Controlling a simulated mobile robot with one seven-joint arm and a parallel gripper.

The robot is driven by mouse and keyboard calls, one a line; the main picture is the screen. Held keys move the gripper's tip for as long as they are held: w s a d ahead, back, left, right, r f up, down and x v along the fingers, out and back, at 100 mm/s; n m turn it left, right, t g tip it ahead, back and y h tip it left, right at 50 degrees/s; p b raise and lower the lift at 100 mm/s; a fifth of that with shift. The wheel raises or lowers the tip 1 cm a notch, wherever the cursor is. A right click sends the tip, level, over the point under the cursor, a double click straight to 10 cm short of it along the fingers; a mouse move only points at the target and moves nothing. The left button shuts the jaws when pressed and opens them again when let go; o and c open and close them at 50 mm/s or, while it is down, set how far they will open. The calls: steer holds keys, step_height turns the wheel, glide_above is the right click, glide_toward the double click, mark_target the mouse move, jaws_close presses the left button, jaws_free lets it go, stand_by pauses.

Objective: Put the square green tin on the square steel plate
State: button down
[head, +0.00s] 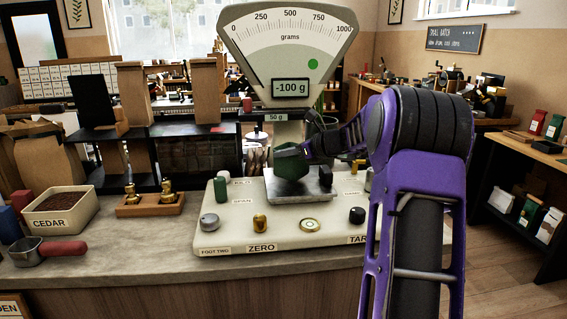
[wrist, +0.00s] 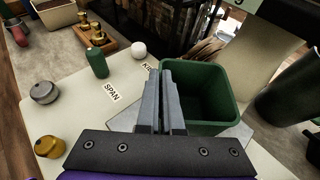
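The square green tin (head: 290,162) is open-topped and shows tilted in the head view, over the square steel plate (head: 312,197) of the scale. In the wrist view the tin (wrist: 212,112) lies right of my fingers, with its inside visible. My gripper (wrist: 166,80) has its two fingers nearly together at the tin's left wall and appears closed on that wall. The steel plate (wrist: 240,137) shows below the tin in the wrist view. Whether the tin's bottom touches the plate is hard to tell.
The scale's dial head (head: 290,50) rises behind the plate; its display (head: 291,87) reads -100 g. Knobs, a green cylinder (head: 221,190) and a dark cylinder (head: 326,176) stand around the plate. A brass weight block (head: 150,205) and a CEDAR bin (head: 60,222) are at left.

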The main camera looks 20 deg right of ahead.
steer(key=shift+f, duration=0.85)
steer(key=shift+f, duration=0.15)
steer(key=c, duration=1.1)
jaws_free()
steer(key=shift+s+d+r, duration=0.15)
steer(key=shift+r, duration=0.1)
steer(key=v, duration=1.1)
steer(key=shift+s+d+p, duration=0.15)
steer(key=shift+s+p, duration=0.1)
steer(key=shift+p, duration=0.15)
